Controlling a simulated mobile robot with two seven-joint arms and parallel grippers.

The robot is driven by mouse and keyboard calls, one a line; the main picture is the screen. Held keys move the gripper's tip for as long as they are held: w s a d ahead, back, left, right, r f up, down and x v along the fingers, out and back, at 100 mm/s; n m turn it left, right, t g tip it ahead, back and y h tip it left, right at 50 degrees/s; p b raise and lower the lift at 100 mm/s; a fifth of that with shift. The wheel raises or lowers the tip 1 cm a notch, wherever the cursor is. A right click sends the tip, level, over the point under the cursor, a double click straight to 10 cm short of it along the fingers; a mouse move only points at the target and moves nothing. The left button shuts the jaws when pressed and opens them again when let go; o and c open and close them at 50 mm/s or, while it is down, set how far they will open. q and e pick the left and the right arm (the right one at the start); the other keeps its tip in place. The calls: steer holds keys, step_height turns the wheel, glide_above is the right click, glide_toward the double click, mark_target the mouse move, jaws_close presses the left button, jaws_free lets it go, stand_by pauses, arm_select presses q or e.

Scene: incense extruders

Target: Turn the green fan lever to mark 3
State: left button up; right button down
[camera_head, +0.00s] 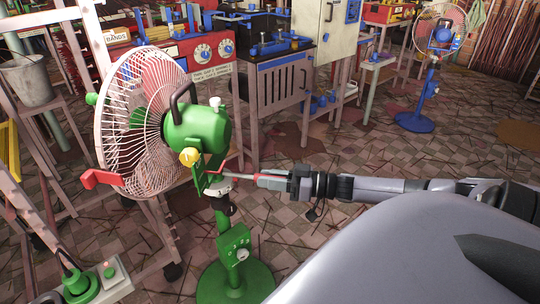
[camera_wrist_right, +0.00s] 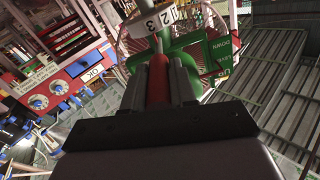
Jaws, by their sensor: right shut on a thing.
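The green fan (camera_head: 200,130) stands at the left on a green post and round base, its white cage facing left. A lever with a red grip (camera_head: 246,176) sticks out to the right below the motor housing. My right gripper (camera_head: 272,180) reaches in from the right and is shut on the red grip. In the right wrist view the red grip (camera_wrist_right: 158,78) lies between the two dark fingers. Beyond it a white plate (camera_wrist_right: 165,18) carries the marks 1, 2 and 3. I cannot tell exactly which mark the lever points to. My left gripper is out of view.
A red control box with dials (camera_head: 205,50) stands on a bench behind the fan. A dark slatted cabinet (camera_head: 283,85) is beside it. A blue fan (camera_head: 415,121) stands far right. A grey bucket (camera_head: 27,80) is at left. Tiled floor is open between.

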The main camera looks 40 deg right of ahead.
steer(key=shift+d, duration=0.15)
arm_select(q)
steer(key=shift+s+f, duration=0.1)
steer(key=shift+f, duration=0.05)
arm_select(e)
steer(key=c, duration=0.9)
jaws_free()
steer(key=shift+s+d, duration=0.25)
steer(key=shift+s, duration=0.1)
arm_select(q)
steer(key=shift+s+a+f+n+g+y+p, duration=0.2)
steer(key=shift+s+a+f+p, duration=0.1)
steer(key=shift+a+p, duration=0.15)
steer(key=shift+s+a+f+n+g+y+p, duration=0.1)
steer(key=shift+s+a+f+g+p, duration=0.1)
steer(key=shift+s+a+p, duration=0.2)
arm_select(e)
steer(key=v, duration=0.6)
steer(key=shift+s+d, duration=0.1)
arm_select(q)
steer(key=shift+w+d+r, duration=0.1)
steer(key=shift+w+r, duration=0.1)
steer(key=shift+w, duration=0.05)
